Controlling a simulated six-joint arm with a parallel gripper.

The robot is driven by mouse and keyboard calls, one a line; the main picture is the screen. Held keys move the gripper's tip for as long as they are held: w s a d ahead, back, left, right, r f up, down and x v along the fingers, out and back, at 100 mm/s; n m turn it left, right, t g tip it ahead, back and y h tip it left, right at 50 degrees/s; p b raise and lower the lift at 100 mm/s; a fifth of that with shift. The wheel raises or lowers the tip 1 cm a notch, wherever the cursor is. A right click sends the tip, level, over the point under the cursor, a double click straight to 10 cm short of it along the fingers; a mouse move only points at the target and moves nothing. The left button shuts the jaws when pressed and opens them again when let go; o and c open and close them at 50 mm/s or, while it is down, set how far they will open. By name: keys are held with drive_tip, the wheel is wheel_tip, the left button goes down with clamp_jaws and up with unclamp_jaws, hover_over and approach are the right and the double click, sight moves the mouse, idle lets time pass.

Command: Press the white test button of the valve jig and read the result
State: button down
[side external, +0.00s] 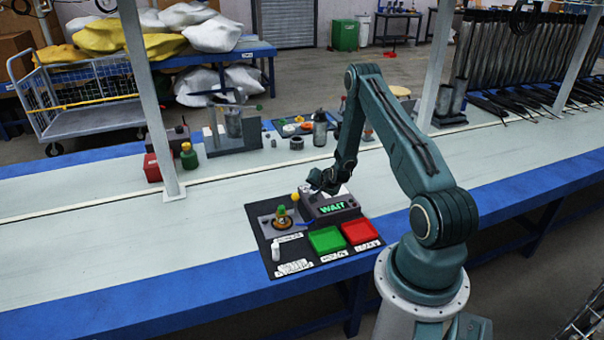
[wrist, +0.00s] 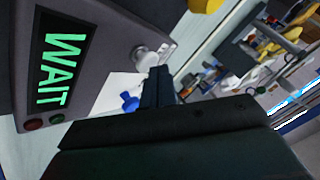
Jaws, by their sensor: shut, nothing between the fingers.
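The valve jig's grey box (side external: 352,212) stands on a black mat, and its display (side external: 333,208) reads WAIT in green letters. The same display (wrist: 58,65) fills the left of the wrist view, with a small red lamp (wrist: 35,123) and a green lamp (wrist: 57,118) beside it. The white test button (wrist: 150,58) is a pale round knob at the box's edge. My gripper (side external: 318,187) is shut and empty, over the back of the box. In the wrist view its fingertips (wrist: 160,72) are close beside the button; I cannot tell whether they touch.
A fixture with a green-topped brass valve (side external: 283,217) stands left of the box. A green tray (side external: 326,239) and a red tray (side external: 360,231) lie in front. A white cylinder (side external: 276,250) stands at the mat's left. A blue part (wrist: 130,102) lies near my fingers.

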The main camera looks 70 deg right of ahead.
drive_tip(key=shift+r, duration=0.15)
drive_tip(key=shift+r, duration=2.85)
